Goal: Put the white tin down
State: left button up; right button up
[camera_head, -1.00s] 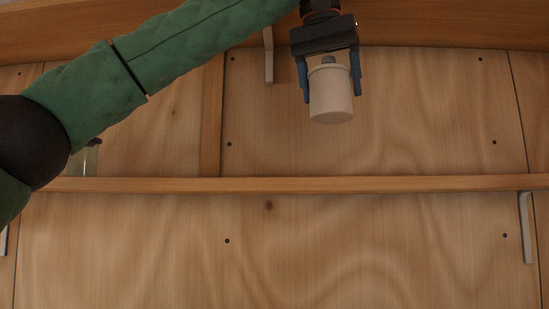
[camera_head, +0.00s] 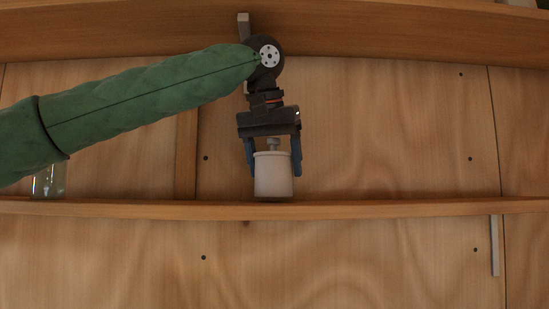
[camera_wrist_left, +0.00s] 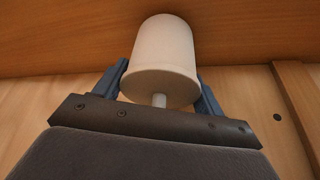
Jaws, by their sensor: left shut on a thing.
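The white tin (camera_head: 273,177) is a plain pale cylinder with a small knob on its lid. My left gripper (camera_head: 273,168) points down, shut on the tin with one blue finger on each side. The tin hangs upright just above or at the lower shelf (camera_head: 380,210); I cannot tell whether its base touches. In the left wrist view the tin (camera_wrist_left: 163,62) sits between the fingers, its knob facing the palm. My right gripper is not in view.
A clear glass (camera_head: 49,181) stands on the shelf at the left, partly hidden by my green arm. An upper shelf (camera_head: 400,35) runs above. The lower shelf looks free to the right of the tin. A plywood wall (camera_head: 390,130) lies behind.

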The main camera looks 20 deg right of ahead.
pick_arm(q)
jog(key=shift+a+f, duration=0.1)
jog(key=shift+f, duration=0.1)
jog(key=shift+s+f, duration=0.1)
jog(key=shift+s, duration=0.25)
jog(key=shift+w+f, duration=0.1)
jog(key=shift+f, duration=0.1)
jog(key=o, duration=0.9)
jog(key=shift+w, duration=0.1)
jog(key=shift+o, duration=0.9)
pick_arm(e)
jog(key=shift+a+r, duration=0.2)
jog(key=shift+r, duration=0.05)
pick_arm(q)
jog(key=shift+r, duration=0.1)
